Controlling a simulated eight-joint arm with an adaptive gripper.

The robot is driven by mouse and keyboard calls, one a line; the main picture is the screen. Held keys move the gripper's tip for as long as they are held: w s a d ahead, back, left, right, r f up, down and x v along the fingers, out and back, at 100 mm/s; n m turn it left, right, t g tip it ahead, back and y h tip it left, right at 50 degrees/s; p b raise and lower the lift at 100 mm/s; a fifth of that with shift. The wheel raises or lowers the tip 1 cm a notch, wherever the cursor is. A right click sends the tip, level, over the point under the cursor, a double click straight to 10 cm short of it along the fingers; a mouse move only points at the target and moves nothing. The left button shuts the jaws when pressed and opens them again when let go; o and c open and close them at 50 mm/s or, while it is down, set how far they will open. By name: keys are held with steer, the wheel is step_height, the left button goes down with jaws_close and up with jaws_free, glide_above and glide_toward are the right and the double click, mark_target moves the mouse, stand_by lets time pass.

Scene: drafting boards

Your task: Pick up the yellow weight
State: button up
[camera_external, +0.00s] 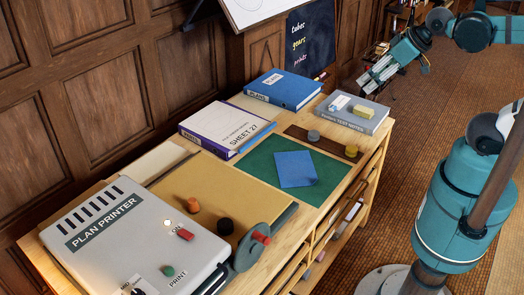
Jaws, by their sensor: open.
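A small round yellow-gold weight (351,150) sits on a dark brown strip (325,145) near the right edge of the cabinet top. An orange weight (193,205) and a black one (225,226) are on the tan board (190,185) near the printer. My gripper (367,84) is open and appears empty. It is in the air at the upper right, above the weight in the picture and apart from it.
A grey book (358,124) with a yellow block (365,111) and a white-blue item on it lies behind the strip. A blue book (284,89), a white-purple book (226,128) and a green mat (257,162) with a blue sheet (295,168) are nearby. The plan printer (120,250) fills the front left.

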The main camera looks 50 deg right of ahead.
steer(key=shift+f, duration=0.1)
steer(key=m+g+b, duration=0.7)
steer(key=m, duration=1.2)
glide_above(352, 148)
step_height(352, 148, down, 26)
steer(key=shift+w+f, duration=0.1)
steer(key=shift+f, duration=0.05)
steer(key=shift+d+f+m+b, duration=0.15)
steer(key=shift+f+m+b, duration=0.2)
steer(key=shift+f+m, duration=0.5)
steer(key=shift+f+b, duration=0.4)
steer(key=shift+f, duration=0.9)
